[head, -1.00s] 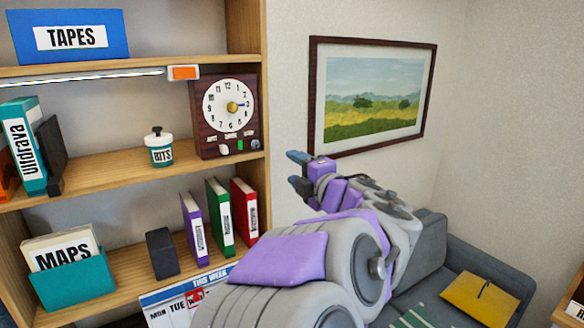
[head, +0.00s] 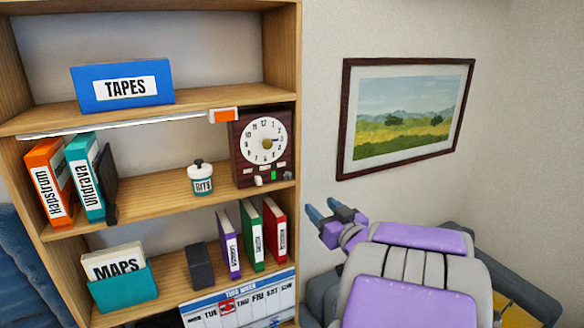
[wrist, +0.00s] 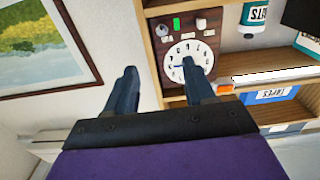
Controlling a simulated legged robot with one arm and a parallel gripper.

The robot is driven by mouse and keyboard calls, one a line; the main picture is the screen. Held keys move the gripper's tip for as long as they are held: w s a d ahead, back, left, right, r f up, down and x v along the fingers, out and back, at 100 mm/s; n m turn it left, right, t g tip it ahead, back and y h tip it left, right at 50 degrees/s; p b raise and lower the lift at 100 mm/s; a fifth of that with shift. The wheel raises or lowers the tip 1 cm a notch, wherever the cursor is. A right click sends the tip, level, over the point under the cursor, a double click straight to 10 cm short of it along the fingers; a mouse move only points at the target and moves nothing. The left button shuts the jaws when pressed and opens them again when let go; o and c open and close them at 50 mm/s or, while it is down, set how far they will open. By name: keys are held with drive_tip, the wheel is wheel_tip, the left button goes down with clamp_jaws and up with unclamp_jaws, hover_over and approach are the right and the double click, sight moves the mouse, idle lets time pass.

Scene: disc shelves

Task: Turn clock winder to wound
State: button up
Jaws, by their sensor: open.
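Below the dial are small labels, a white knob (head: 258,181) and a green piece (head: 274,175). The clock (wrist: 183,45) shows upside down in the wrist view, beyond my fingers. Its white knob also shows there (wrist: 162,31). My gripper (head: 325,212) is open and empty, below and to the right of the clock, apart from it.
An orange-ended light bar (head: 130,124) runs under the upper shelf beside the clock. A white jar (head: 201,179) stands left of the clock. Binders (head: 252,234) fill the lower shelf's right side. A framed picture (head: 405,118) hangs on the right wall.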

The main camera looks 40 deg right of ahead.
sight(288, 177)
drive_tip(key=p+x, duration=0.1)
drive_tip(key=x, duration=0.4)
drive_tip(key=p+x, duration=0.1)
drive_tip(key=x, duration=0.5)
drive_tip(key=p+x, duration=0.1)
drive_tip(key=x, duration=0.5)
drive_tip(key=shift+w+a, duration=0.25)
drive_tip(key=shift+c, duration=0.2)
clamp_jaws()
drive_tip(key=shift+r+m+p, duration=0.1)
drive_tip(key=shift+m+p, duration=0.2)
drive_tip(key=shift+p, duration=0.25)
drive_tip(key=shift+m+p, duration=0.6)
drive_tip(key=shift+p, duration=0.05)
